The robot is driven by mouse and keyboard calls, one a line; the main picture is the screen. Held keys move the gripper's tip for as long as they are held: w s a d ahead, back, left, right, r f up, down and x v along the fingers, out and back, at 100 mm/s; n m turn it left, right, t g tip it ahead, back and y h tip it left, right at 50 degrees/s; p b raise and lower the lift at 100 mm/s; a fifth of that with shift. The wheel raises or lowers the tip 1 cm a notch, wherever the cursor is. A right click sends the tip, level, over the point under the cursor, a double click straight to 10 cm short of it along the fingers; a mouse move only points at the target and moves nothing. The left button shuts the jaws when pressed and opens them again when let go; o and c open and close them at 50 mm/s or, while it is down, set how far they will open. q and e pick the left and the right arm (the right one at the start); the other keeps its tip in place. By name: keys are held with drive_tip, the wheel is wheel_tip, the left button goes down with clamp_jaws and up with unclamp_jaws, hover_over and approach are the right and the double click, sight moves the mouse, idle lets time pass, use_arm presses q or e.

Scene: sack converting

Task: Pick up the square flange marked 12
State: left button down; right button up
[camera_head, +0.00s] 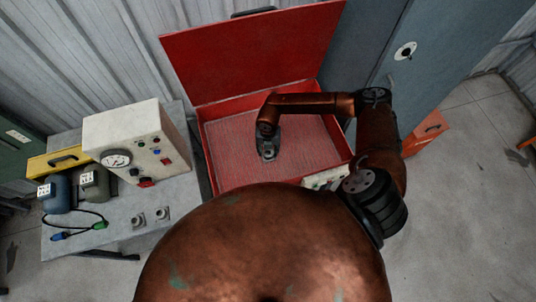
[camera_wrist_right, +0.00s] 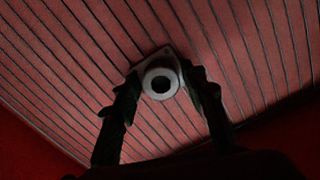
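A pale grey flange (camera_wrist_right: 146,70) with a round collar and a dark bore shows in the right wrist view. One corner of its plate shows above the collar. I cannot read any number on it. My right gripper (camera_wrist_right: 160,88) has one finger on each side of it, very close to its edges. I cannot tell whether the fingers press on it. In the head view my right gripper (camera_head: 267,154) points down into the open red case (camera_head: 222,176). Two small grey flanges (camera_head: 138,220) (camera_head: 162,214) sit on the grey table; their marks are unreadable. My left gripper is not in view.
The case's raised lid (camera_head: 255,50) stands behind the ribbed case floor. A grey cabinet (camera_head: 440,50) stands at the right. Much of the case floor is bare.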

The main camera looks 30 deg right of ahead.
clamp_jaws()
idle(0.4)
